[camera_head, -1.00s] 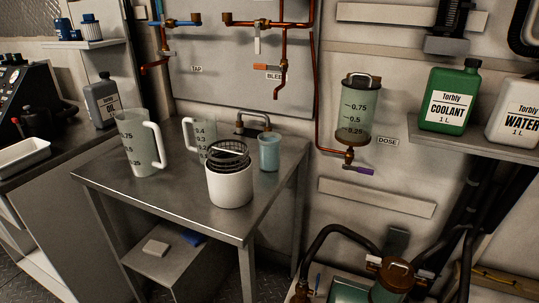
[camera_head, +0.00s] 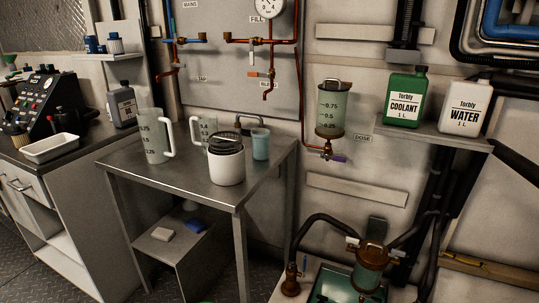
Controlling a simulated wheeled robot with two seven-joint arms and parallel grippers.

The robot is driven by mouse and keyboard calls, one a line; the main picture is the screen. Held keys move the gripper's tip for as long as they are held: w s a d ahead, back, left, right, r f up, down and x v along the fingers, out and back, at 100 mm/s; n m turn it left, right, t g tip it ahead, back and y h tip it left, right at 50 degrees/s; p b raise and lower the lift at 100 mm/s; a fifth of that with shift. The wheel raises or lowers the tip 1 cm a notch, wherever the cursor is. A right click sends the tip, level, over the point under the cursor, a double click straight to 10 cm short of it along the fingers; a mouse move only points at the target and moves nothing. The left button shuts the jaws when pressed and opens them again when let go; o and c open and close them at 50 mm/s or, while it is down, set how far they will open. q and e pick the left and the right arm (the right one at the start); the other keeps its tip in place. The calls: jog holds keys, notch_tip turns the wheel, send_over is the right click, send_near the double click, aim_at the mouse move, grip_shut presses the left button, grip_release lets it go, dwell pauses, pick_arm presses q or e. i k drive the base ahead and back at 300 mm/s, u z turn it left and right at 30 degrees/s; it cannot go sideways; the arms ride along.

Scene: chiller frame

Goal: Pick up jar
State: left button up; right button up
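Neither of my grippers shows in the head view. Several vessels stand on the steel table (camera_head: 215,188). A tall clear measuring jug (camera_head: 153,135) with a handle stands at the left. A smaller marked jug (camera_head: 203,128) stands behind. A white round pot (camera_head: 226,165) stands at the front with a dark wire basket (camera_head: 224,138) at its top. A pale teal cup (camera_head: 260,144) stands to its right. A clear marked cylinder with brown ends (camera_head: 332,106) is on the wall. I cannot tell which of these is the jar.
A shelf (camera_head: 430,138) at right holds a green coolant bottle (camera_head: 405,97) and a white water bottle (camera_head: 466,107). A white tray (camera_head: 52,149) and a grey oil bottle (camera_head: 122,104) stand on the left counter. The table's front left is clear.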

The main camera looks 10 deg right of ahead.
aim_at(261, 137)
jog(key=z, duration=0.05)
jog(key=i, duration=1.15)
jog(key=u, duration=0.4)
